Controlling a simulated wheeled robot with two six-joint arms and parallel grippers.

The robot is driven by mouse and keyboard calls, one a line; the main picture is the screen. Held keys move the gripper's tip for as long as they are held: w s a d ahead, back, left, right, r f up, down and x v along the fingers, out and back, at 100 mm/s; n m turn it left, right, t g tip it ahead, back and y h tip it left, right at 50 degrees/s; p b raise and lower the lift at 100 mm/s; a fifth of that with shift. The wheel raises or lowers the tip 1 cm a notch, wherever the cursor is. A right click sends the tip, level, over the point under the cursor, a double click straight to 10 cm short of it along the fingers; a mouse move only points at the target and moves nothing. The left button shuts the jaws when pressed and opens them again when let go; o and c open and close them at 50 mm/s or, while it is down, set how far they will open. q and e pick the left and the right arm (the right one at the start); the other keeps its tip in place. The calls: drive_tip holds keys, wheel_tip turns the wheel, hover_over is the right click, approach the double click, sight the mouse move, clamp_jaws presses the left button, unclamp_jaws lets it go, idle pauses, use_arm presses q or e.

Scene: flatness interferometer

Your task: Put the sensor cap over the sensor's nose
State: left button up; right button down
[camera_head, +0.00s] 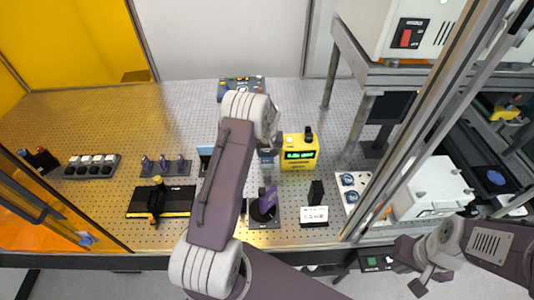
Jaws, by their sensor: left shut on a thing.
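My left gripper (266,156) points down over the middle of the perforated table, left of the yellow display box. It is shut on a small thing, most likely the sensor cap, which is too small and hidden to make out. Below it stands a dark round mount with a purple upright piece (265,204). I cannot tell whether this is the sensor, and no nose shows clearly. The gripper appears above this mount and apart from it. My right gripper (421,281) is low at the right, in front of the table; its jaws cannot be read.
The yellow display box (299,151) stands just right of my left gripper. A black stage (162,202), a rack of purple pieces (165,168) and a dark socket block (91,167) are at left. A white panel (352,186) and metal frame posts stand at right. The back left table is clear.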

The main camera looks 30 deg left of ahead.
use_arm(q)
drive_tip(key=shift+w+a+f, duration=0.1)
drive_tip(key=shift+w+f, duration=0.05)
drive_tip(key=shift+f, duration=0.2)
drive_tip(key=o, duration=1.5)
drive_tip(key=shift+c, duration=0.2)
drive_tip(key=shift+r+p, duration=1.95)
drive_tip(key=shift+r, duration=1.55)
